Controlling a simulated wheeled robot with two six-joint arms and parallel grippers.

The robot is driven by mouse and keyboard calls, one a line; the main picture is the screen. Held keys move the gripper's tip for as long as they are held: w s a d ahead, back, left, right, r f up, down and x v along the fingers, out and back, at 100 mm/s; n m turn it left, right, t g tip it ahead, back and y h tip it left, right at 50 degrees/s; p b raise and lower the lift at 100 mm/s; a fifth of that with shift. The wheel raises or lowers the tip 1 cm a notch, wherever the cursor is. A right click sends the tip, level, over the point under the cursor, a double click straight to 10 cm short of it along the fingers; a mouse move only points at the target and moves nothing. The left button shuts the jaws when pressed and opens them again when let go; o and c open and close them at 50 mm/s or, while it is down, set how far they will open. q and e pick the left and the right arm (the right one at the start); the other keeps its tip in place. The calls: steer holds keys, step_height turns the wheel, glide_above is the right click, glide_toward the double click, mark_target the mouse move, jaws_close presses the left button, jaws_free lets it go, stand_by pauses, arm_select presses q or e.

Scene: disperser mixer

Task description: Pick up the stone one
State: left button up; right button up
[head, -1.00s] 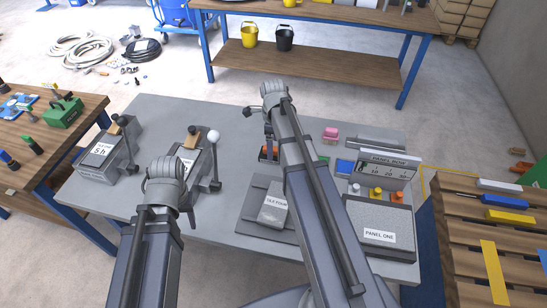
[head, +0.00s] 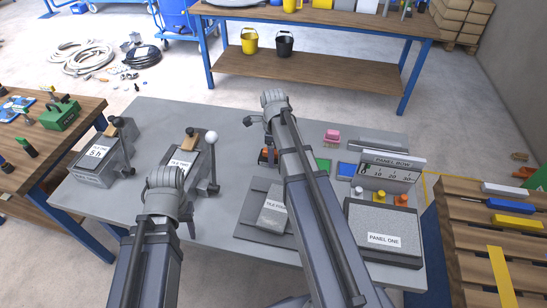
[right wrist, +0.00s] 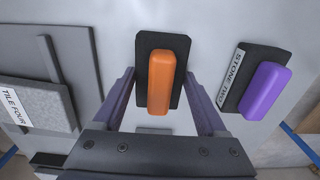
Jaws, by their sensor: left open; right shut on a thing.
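An orange block (right wrist: 162,82) stands on a dark base plate (right wrist: 145,50) in the right wrist view. No label shows on it. In the head view my right arm covers most of this spot, and only a bit of orange shows. My left gripper (head: 190,229) is open, mostly hidden behind its own wrist, over the table's front left part.
TILE FOUR (head: 274,208) stands on a grey plate beside my right arm. PANEL ONE (head: 384,240) and a scaled panel (head: 392,170) are to the right. Lever devices (head: 191,160) stand on the left. The grey table (head: 150,125) is clear at the back left.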

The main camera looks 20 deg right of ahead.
jaws_close()
arm_select(q)
steer(key=shift+r, duration=0.1)
arm_select(e)
steer(key=shift+r, duration=0.1)
step_height(320, 180, up, 10)
steer(key=p, duration=1)
arm_select(q)
step_height(320, 180, up, 10)
